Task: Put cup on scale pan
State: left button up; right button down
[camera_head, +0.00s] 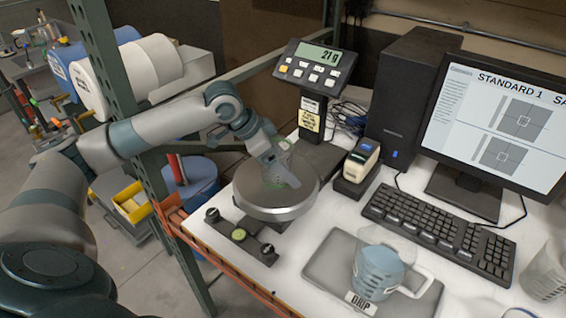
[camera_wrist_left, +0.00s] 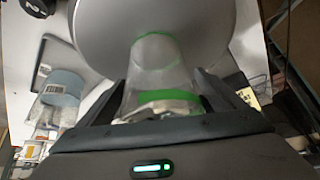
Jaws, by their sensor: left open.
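The round metal scale pan (camera_head: 268,211) is on the left part of the white bench, and it fills the top of the left wrist view (camera_wrist_left: 100,32). A clear cup with green bands (camera_wrist_left: 157,68) shows between the fingers of my left gripper (camera_wrist_left: 160,98), in front of the pan; it appears to stand on the pan. The fingers are open, with a gap on each side of the cup. In the head view my left gripper (camera_head: 285,178) is low over the pan and mostly hides the cup. The scale display (camera_head: 318,56) reads 21 g. My right gripper is not in view.
A measuring jug with bluish liquid (camera_head: 380,268) stands on a grey drip tray (camera_head: 325,262). A keyboard (camera_head: 440,230), a monitor (camera_head: 500,125) and a small label printer (camera_head: 358,165) are to the right. The bench's front edge runs close to the pan.

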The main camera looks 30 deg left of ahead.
pick_arm(q)
jog(key=shift+r, duration=0.15)
jog(key=b+v, duration=0.2)
jog(key=v, duration=1)
jog(key=shift+b, duration=0.3)
dwell(0.3)
dwell(1.3)
